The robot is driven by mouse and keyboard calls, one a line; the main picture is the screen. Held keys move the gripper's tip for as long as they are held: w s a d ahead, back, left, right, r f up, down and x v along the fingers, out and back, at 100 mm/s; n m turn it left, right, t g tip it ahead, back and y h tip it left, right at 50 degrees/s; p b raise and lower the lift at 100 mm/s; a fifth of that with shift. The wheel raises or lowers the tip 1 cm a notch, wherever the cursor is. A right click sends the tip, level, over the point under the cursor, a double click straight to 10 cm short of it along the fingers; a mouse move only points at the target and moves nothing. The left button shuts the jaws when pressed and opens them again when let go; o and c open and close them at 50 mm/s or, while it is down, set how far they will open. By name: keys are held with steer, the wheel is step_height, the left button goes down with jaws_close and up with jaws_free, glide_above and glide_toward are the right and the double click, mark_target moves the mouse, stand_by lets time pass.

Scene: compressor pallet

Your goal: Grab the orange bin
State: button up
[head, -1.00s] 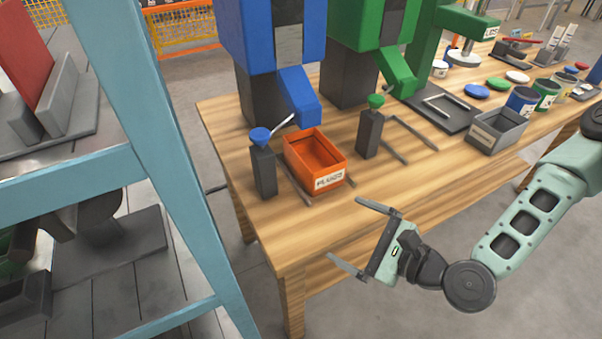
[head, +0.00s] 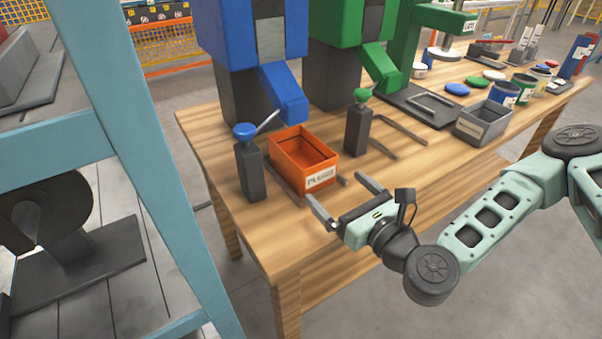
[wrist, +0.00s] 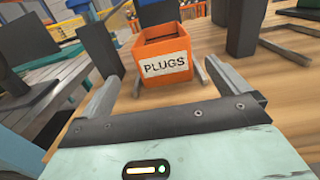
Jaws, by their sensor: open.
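The orange bin (head: 303,160) stands on the wooden table below the blue machine. It is open-topped, looks empty, and has a white PLUGS label on its front. My gripper (head: 339,201) is open and empty in front of the bin, toward the table's front edge. In the wrist view the orange bin (wrist: 163,55) is ahead, just above the middle between the two spread fingers of my gripper (wrist: 172,75). A gap separates the fingers from the bin.
Dark posts with a blue knob (head: 245,132) and a green knob (head: 362,95) flank the bin. Thin grey rails lie beside it. A grey bin (head: 482,122) stands to the right. A blue frame (head: 140,150) rises at left. The table's front (head: 300,235) is clear.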

mark_target(320, 172)
steer(key=shift+w+a+f+b, duration=0.15)
steer(key=shift+w+a+b, duration=0.25)
steer(key=shift+b, duration=0.7)
steer(key=shift+w+a+f+b, duration=0.2)
steer(key=shift+w+b, duration=0.35)
steer(key=shift+b, duration=0.5)
steer(key=x, duration=0.4)
steer(key=shift+r+p, duration=0.35)
steer(key=shift+r, duration=0.05)
steer(key=shift+f+x, duration=0.2)
steer(key=shift+x, duration=1.35)
steer(key=shift+f+x, duration=0.15)
steer(key=shift+x, duration=1.4)
steer(key=shift+d, duration=0.15)
steer(key=c, duration=0.9)
